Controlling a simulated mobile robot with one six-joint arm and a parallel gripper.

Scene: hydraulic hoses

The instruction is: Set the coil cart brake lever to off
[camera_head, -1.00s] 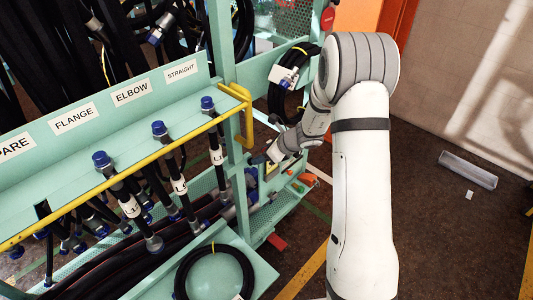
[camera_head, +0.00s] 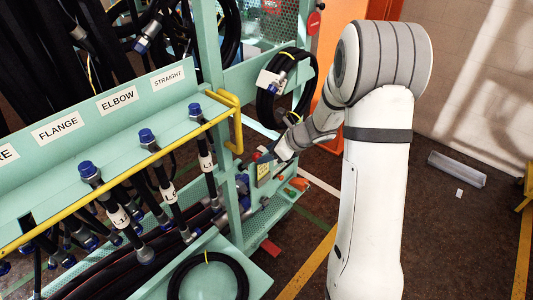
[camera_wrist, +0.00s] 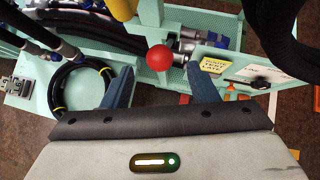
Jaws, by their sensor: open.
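In the wrist view a round red knob (camera_wrist: 160,58) shows just ahead of the gap between the two blue fingers of my gripper (camera_wrist: 160,86). The fingers are apart, one on each side of the knob's line, with nothing visible held. The knob looks like the end of a lever, but its shaft and any on/off marking cannot be made out. In the head view my gripper (camera_head: 272,158) is at the right end of the green hose cart (camera_head: 225,130), beside a small yellow label; its fingertips are hard to make out there.
A pale panel with a yellow note (camera_wrist: 213,65) and a black handle (camera_wrist: 255,83) is right of the knob. A coiled black hose (camera_wrist: 82,92) lies left. Another coil (camera_head: 285,85) hangs above my gripper. The floor right of my arm is mostly clear.

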